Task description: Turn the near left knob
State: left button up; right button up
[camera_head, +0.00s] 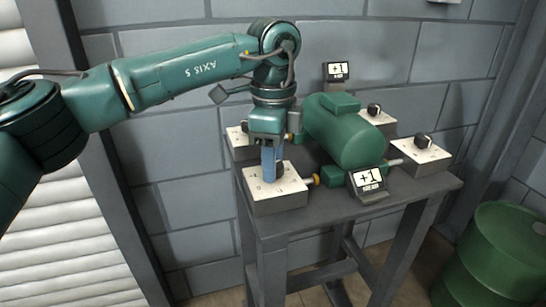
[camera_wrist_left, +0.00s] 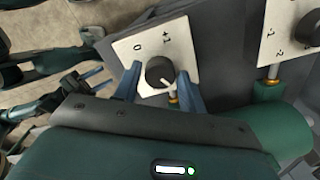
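The near left knob (camera_head: 280,169) is dark and round on a white-topped box (camera_head: 281,203) at the table's near left corner. My left gripper (camera_head: 272,172) points down over this box. In the left wrist view its blue fingers (camera_wrist_left: 160,87) stand open on either side of the knob, with a gap visible at each side. In the head view the fingers partly hide the knob.
A green casing (camera_head: 345,135) stands mid-table, close right of my left gripper. Other knob boxes stand at the near right (camera_head: 420,155), far right (camera_head: 378,120) and far left (camera_head: 240,146). A front display (camera_head: 368,181) and a rear display (camera_head: 337,72) read "+1". A green barrel (camera_head: 490,255) stands right.

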pick_arm(q)
jog(key=o, duration=0.3)
notch_tip(320, 180, up, 13)
jog(key=p, duration=0.2)
pick_arm(e)
jog(key=r, duration=0.2)
jog(key=d+m, duration=0.1)
jog(key=shift+s+r, duration=0.35)
jog(key=shift+r, duration=0.05)
pick_arm(q)
jog(key=shift+r, duration=0.1)
pick_arm(e)
jog(key=shift+f, duration=0.2)
